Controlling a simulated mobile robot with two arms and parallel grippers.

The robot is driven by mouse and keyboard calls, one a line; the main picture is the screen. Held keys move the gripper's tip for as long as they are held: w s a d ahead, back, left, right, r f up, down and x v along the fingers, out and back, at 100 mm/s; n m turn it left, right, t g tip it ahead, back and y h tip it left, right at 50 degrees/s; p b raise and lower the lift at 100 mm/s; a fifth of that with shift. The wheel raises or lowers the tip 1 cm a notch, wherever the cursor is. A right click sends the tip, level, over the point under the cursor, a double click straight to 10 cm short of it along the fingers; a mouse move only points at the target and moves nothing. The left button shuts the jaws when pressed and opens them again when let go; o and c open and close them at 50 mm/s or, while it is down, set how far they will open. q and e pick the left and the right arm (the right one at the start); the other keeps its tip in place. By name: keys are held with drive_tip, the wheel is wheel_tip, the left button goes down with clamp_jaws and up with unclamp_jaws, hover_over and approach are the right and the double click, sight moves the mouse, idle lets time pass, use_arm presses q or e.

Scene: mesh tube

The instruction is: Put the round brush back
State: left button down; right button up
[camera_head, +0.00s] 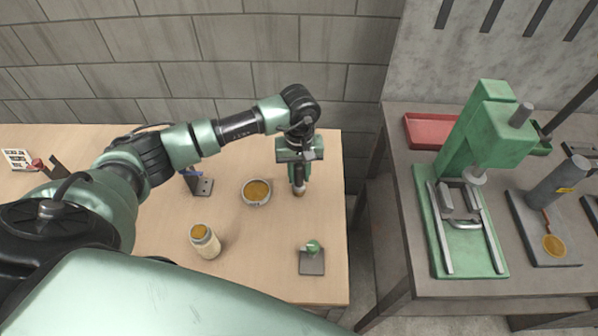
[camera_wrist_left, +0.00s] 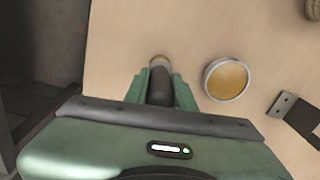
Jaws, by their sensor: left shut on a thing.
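My left gripper (camera_head: 298,174) points down over the right part of the wooden table and is shut on the round brush. The brush (camera_head: 299,190) has a dark round body and a tan tip pointing down; I cannot tell whether the tip touches the table. In the left wrist view the brush (camera_wrist_left: 160,84) sits between the green fingers of the gripper (camera_wrist_left: 160,92). Its upper part is hidden by the gripper. A dark angled metal bracket (camera_head: 202,186) stands left of the gripper; part of it also shows in the left wrist view (camera_wrist_left: 286,104). My right gripper is out of view.
A round dish (camera_head: 257,201) with amber contents lies just left of the brush. A pale jar (camera_head: 205,245) stands nearer. A dark plate (camera_head: 312,265) with a green piece lies near the front right. A grey bench (camera_head: 400,190) with a green press stands across a gap.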

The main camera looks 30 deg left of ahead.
use_arm(q)
drive_tip(key=shift+f+b, duration=0.2)
drive_tip(key=shift+b, duration=0.1)
drive_tip(key=c, duration=1.2)
unclamp_jaws()
drive_tip(key=shift+o, duration=0.2)
drive_tip(key=shift+r, duration=0.15)
drive_tip(key=shift+r+p, duration=0.25)
drive_tip(key=shift+p, duration=0.2)
wheel_tip(320, 180, up, 10)
drive_tip(key=b, duration=0.4)
drive_tip(key=shift+r, duration=0.85)
